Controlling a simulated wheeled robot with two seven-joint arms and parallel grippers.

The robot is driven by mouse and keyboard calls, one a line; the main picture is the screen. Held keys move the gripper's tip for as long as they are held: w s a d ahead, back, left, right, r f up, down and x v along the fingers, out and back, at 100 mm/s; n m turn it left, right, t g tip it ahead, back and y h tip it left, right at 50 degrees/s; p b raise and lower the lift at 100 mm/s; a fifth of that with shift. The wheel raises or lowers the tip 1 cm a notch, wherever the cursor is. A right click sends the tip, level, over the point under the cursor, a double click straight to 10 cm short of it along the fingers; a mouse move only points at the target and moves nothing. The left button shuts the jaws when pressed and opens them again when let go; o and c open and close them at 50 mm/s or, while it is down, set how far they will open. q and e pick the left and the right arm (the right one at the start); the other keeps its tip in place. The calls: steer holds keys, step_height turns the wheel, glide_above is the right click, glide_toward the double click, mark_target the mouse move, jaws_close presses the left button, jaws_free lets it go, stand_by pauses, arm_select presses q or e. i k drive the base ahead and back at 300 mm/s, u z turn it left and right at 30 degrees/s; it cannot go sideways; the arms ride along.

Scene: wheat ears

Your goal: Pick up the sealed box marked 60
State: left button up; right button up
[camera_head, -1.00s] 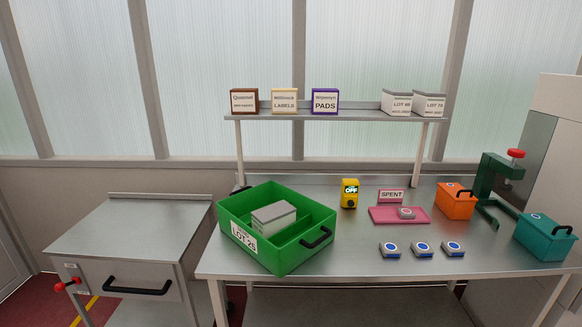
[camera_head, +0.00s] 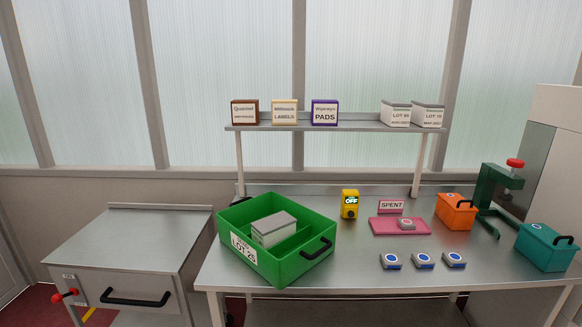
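Two white boxes with grey tops stand side by side at the right end of the raised shelf. The left one (camera_head: 396,114) has a label that seems to read LOT 60, though the print is small. The right one (camera_head: 428,116) seems to read LOT 70. Both look closed and upright. Neither of my grippers is in view.
A brown box (camera_head: 244,112), a cream LABELS box (camera_head: 284,112) and a purple PADS box (camera_head: 324,113) share the shelf (camera_head: 360,126). Below, the bench holds a green crate (camera_head: 318,228) with a white box inside, a yellow device (camera_head: 349,204), a pink tray (camera_head: 382,229), orange (camera_head: 456,212) and teal (camera_head: 545,248) boxes and a green press (camera_head: 487,195).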

mark_target(267, 232)
steer(key=u, duration=0.05)
steer(key=k, duration=0.45)
steer(key=z, duration=0.9)
steer(key=i, duration=0.8)
steer(key=u, duration=0.15)
